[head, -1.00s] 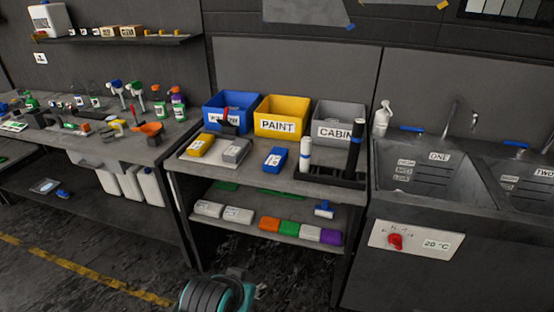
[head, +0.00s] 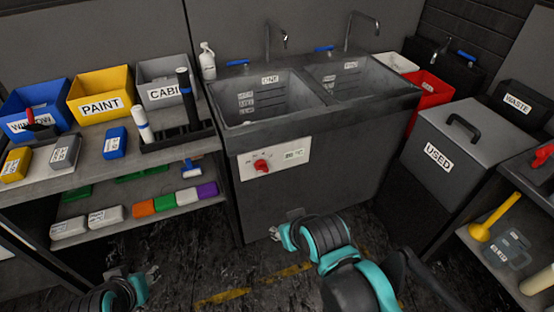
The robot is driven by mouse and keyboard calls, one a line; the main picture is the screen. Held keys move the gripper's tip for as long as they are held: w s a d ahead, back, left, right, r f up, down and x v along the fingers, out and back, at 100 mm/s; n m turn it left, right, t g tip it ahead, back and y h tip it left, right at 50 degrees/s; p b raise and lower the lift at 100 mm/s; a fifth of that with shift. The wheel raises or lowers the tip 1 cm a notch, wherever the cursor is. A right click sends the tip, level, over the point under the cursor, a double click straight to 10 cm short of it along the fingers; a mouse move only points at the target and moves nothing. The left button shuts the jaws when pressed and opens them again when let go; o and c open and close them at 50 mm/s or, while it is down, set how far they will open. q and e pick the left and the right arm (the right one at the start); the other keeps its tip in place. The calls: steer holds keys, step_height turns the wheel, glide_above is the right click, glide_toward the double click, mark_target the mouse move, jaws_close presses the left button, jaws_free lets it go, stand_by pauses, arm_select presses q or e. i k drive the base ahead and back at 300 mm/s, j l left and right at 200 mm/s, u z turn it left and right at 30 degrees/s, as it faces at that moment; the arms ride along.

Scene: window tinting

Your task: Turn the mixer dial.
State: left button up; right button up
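The mixer dial (head: 262,166) is a red knob on a white panel (head: 250,175) on the front of the sink cabinet, below the left basin. A small greenish temperature label (head: 294,154) sits to its right; its text is too small to read now. My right gripper (head: 283,229) is low in front of the cabinet, below the dial and apart from it. My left gripper (head: 150,276) is at the bottom left, near the floor in front of the shelf unit, far from the dial. Both look empty, but their fingers are too small to judge.
A double-basin sink (head: 270,98) tops the cabinet. A shelf unit (head: 180,152) with bins and cloths stands left. A grey USED bin (head: 462,130) and a red bin (head: 428,92) stand right. The space before the panel is clear.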

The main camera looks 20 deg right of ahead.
mark_target(261, 165)
steer(key=i+j+u, duration=0.85)
steer(key=u, duration=0.15)
steer(key=k+j+z, duration=0.15)
steer(key=k+z, duration=0.55)
steer(key=z, duration=0.4)
steer(key=i+z, duration=0.1)
steer(key=z, duration=0.25)
steer(key=j+z, duration=0.1)
steer(key=z, duration=0.3)
steer(key=i+z, duration=0.1)
steer(key=z, duration=0.25)
steer(key=i+j, duration=0.2)
steer(key=j, duration=0.1)
